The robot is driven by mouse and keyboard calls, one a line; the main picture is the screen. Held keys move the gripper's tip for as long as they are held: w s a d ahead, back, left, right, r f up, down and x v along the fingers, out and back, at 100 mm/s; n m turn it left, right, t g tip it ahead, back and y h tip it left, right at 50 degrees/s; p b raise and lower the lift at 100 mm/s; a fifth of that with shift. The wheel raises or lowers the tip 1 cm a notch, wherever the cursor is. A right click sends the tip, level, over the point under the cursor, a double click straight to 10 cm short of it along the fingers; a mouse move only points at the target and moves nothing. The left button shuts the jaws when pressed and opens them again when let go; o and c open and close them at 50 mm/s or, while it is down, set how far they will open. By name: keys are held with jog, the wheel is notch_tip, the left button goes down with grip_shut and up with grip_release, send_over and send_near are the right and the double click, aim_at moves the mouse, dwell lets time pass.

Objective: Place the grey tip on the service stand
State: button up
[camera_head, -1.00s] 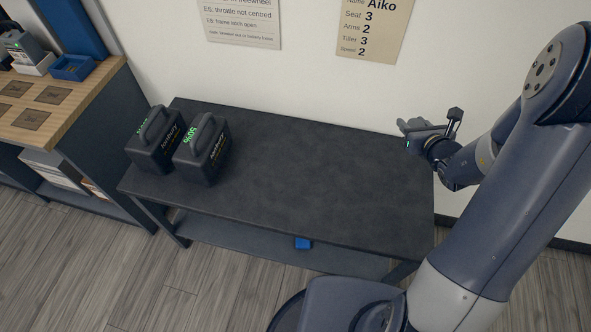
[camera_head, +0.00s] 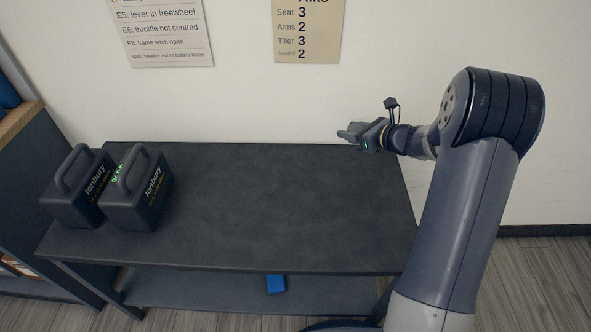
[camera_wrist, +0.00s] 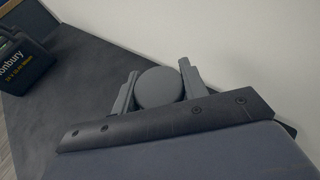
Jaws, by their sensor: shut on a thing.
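My gripper (camera_head: 352,134) is shut on the grey tip, above the back right part of a dark table (camera_head: 250,195) near the wall. In the wrist view the grey tip (camera_wrist: 158,87) is a smooth round grey piece between the two fingers of my gripper (camera_wrist: 157,84). In the head view the tip is too small to tell apart from the fingers. No separate stand shows on the tabletop, and I cannot tell whether this dark table is the service stand.
Two dark battery packs with handles, a left one (camera_head: 77,190) and a right one (camera_head: 140,192), stand at the table's left end; one also shows in the wrist view (camera_wrist: 22,62). The tabletop's middle and right are clear. A blue block (camera_head: 275,284) lies on the lower shelf.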

aim_at(346, 163)
notch_tip(346, 163, down, 10)
jog(key=shift+b, duration=1.2)
jog(key=shift+f, duration=0.15)
jog(key=o, duration=1)
jog(key=shift+c, duration=0.2)
jog(key=shift+r, duration=0.25)
jog(key=p+v, duration=0.1)
jog(key=v, duration=1.1)
jog(key=shift+f+p, duration=0.15)
jog(key=shift+p, duration=0.2)
